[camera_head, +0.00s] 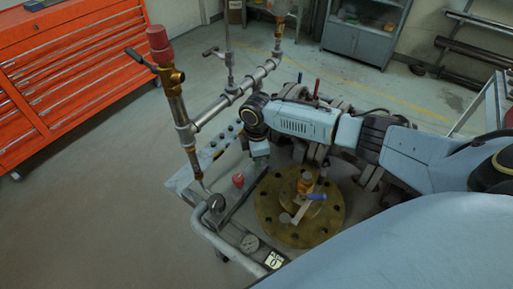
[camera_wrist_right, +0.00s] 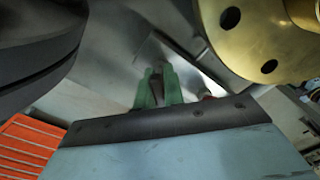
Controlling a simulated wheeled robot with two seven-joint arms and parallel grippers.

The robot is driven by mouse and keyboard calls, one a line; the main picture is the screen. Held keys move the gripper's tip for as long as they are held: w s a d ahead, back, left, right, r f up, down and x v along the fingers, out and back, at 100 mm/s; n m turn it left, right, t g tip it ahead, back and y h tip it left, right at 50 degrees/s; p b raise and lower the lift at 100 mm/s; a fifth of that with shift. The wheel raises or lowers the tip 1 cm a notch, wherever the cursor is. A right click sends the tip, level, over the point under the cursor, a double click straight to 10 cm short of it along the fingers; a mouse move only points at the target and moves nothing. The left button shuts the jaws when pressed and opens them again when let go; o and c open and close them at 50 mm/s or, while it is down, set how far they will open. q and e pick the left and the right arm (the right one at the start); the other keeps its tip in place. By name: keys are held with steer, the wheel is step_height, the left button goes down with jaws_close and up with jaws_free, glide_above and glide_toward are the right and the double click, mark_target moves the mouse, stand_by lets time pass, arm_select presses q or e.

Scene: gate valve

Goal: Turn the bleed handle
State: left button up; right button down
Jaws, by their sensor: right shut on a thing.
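My right gripper (camera_wrist_right: 157,90) has green fingers, close together on a thin dark piece (camera_wrist_right: 156,92) that I cannot name for sure. In the head view the right gripper (camera_head: 261,158) points down at the bench, mostly hidden under my wrist, left of the brass flange (camera_head: 270,212). The flange also shows at the upper right of the wrist view (camera_wrist_right: 285,55), apart from the fingers. A short lever with a blue grip (camera_head: 316,196) stands on the flange. Which lever is the bleed handle is not clear. My left gripper is not in view.
A red knob (camera_head: 238,180) sits just left of the right gripper. A pipe assembly (camera_head: 234,95) with a red-capped valve (camera_head: 160,45) rises behind left. An orange tool cabinet (camera_head: 70,75) stands left; the floor between is clear.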

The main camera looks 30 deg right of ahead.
steer(key=m+p, duration=0.5)
steer(key=shift+a+r+m, duration=0.1)
steer(key=shift+r+m, duration=0.05)
steer(key=shift+m, duration=0.15)
steer(key=m+p, duration=0.3)
steer(key=shift+m+p, duration=0.75)
steer(key=shift+m, duration=0.85)
steer(key=shift+f, duration=0.2)
steer(key=c, duration=1.4)
jaws_free()
steer(key=shift+c, duration=0.2)
